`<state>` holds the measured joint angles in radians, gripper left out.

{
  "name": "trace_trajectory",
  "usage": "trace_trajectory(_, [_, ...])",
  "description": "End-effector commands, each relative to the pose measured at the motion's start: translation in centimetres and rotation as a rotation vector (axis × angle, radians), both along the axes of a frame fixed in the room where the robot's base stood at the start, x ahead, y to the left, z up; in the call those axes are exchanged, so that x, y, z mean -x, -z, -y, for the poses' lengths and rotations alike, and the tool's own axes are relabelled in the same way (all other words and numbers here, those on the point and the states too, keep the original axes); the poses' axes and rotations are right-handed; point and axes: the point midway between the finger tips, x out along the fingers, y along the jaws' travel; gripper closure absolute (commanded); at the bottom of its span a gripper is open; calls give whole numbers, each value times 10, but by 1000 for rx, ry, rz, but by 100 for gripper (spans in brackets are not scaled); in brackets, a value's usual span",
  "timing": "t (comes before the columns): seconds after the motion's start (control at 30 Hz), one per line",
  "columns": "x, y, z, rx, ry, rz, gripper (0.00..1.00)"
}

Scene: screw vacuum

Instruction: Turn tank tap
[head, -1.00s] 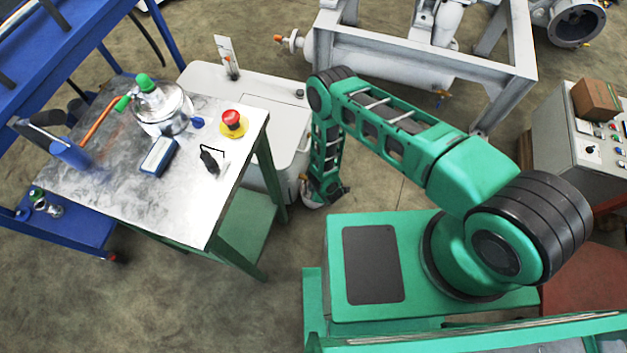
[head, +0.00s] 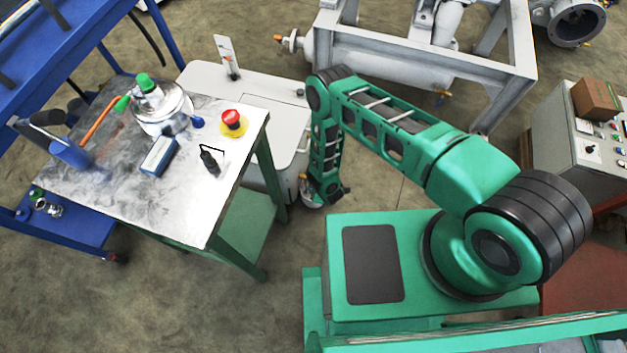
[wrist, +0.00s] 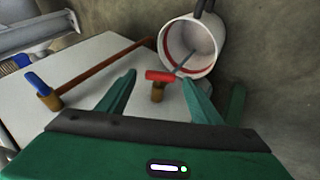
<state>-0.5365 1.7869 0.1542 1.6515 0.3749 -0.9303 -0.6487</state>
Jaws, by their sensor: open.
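In the wrist view a small tap with a red handle (wrist: 161,76) and a brass-coloured body stands out from a pale surface. My gripper (wrist: 158,80) is open, with one green finger on each side of this tap. The red handle lies crosswise near the fingertips, and I cannot tell whether a finger touches it. A second tap with a blue handle (wrist: 37,84) is further left on the same surface. In the head view my arm hangs down beside the white tank (head: 257,90). The taps are hidden there.
A white bucket (wrist: 203,40) is close behind the red tap in the wrist view. A brown pipe (wrist: 105,68) runs from the blue tap towards it. In the head view a metal-topped table (head: 190,205) is left of my arm, and a grey frame (head: 430,42) is behind.

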Motion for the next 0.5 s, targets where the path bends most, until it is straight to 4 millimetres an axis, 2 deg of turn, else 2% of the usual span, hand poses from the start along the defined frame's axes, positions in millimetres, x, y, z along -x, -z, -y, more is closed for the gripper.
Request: trace_trajectory(0.5, [47, -68, 17, 0, -1, -2, 41])
